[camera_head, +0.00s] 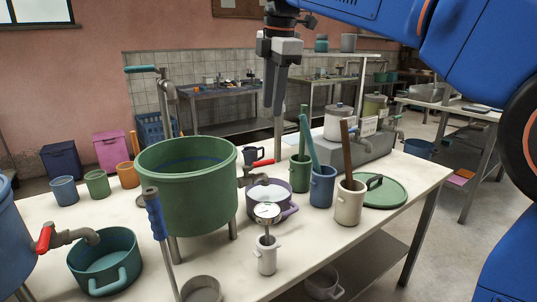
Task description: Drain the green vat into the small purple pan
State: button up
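The green vat (187,195) stands on legs on the white table, left of centre. A tap with a red handle (262,163) sticks out from its right side. The small purple pan (284,208) stands just right of the vat, below the tap, and its inside looks whitish. A white mug and a round-headed tool partly hide its front. My gripper (274,112) hangs fingers down, above and behind the tap in the picture, apart from everything. Its fingers are seen nearly edge-on, so their gap is unclear.
Mugs with upright tools (349,203) and a green lid (385,193) stand right of the pan. A teal pot (104,262) sits front left under another red-handled tap (44,239). A tall pump-like tool (166,95) rises behind the vat.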

aim_at(267, 161)
jog(key=w+f, duration=0.1)
jog(key=f, duration=0.4)
jog(key=w+a+f, duration=0.1)
jog(key=f, duration=0.9)
jog(key=shift+w+a+f, duration=0.15)
jog(key=shift+w+f, duration=0.2)
jog(key=shift+w, duration=0.05)
grip_shut()
